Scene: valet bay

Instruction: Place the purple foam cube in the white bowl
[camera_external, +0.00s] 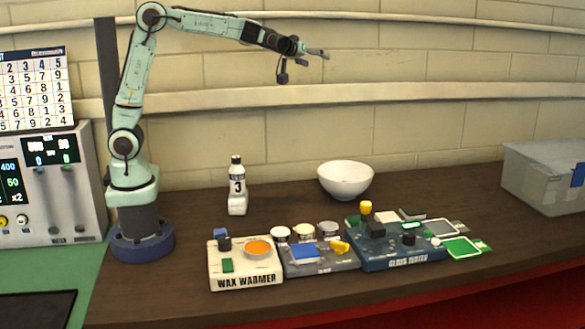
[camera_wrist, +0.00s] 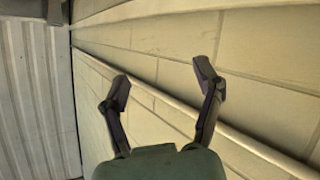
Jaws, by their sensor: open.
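The white bowl (camera_external: 345,182) stands upright on the brown counter, right of centre in the external view, near the back wall. I cannot make out a purple foam cube in either view. My gripper (camera_external: 318,53) is high in the air above and a little left of the bowl, pointing right. In the wrist view my gripper (camera_wrist: 160,92) has its two fingers spread with nothing between them.
The wax warmer (camera_external: 246,280), a grey tray (camera_external: 320,267) and a blue glaze tester (camera_external: 405,259) line the counter's front, crowded with small pieces. A white bottle (camera_external: 237,190) stands left of the bowl. A grey box (camera_external: 540,178) is at the right. Counter around the bowl is mostly clear.

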